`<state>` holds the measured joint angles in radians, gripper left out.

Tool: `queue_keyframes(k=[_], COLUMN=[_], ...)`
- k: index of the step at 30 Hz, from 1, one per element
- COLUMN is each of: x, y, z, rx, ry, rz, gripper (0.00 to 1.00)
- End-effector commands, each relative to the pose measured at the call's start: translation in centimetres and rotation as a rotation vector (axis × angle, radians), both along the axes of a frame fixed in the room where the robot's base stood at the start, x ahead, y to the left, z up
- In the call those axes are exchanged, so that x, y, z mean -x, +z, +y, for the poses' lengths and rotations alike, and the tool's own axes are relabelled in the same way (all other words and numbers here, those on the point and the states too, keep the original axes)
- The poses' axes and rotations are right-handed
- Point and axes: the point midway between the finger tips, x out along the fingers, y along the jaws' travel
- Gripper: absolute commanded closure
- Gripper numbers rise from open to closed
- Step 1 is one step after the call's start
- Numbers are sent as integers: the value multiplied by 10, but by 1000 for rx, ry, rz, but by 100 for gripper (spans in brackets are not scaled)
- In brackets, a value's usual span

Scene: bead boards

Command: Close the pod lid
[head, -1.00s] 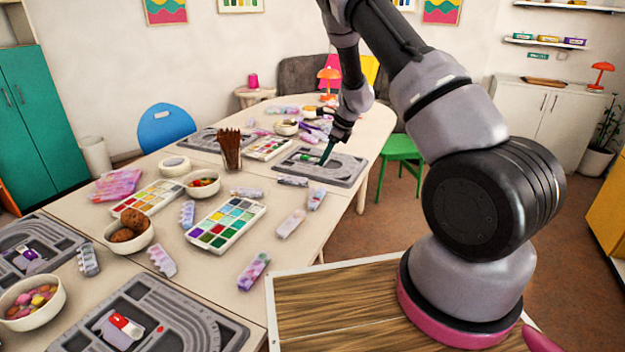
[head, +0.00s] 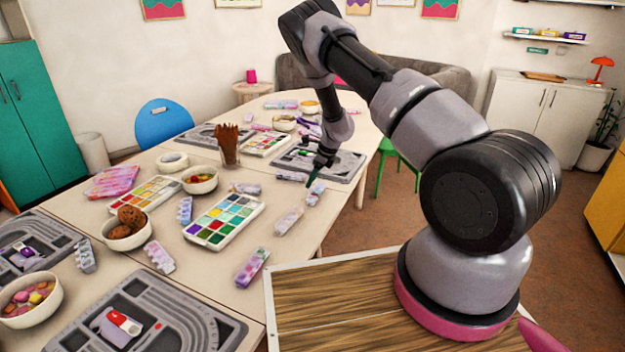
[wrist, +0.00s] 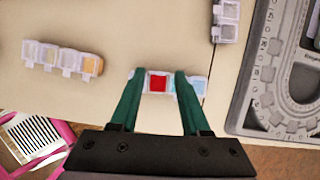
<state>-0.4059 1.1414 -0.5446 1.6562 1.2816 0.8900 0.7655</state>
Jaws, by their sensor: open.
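A small pod (wrist: 160,82) with several compartments lies on the table in the wrist view, one red and one light blue. It also shows in the head view (head: 316,193), near the table's right edge. My gripper (wrist: 157,72) is open, with its green fingers over the pod, one on each side of the red compartment. It also shows above the pod in the head view (head: 312,182). I cannot tell whether the fingers touch the pod. The fingers hide parts of it, and its lid positions are unclear.
Another pod (wrist: 62,58) lies to the left and one more (wrist: 226,20) at the upper right. A grey bead board (wrist: 250,85) lies to the right. In the head view, a paint palette (head: 224,222), bowls and a brush cup (head: 228,150) stand to the left.

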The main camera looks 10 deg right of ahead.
Motion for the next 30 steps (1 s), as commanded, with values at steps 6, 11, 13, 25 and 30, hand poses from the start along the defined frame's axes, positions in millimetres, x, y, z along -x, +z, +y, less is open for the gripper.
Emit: queue_keyframes(k=[6,11,13,25,30], x=[0,0,0,2,6], y=[0,0,0,-1,-3], z=[0,0,0,-6,-13], rx=[0,0,0,-59,-152], ry=[1,1,1,-6,-9], rz=[0,0,0,-35,-92], gripper=[54,100,100,100,100])
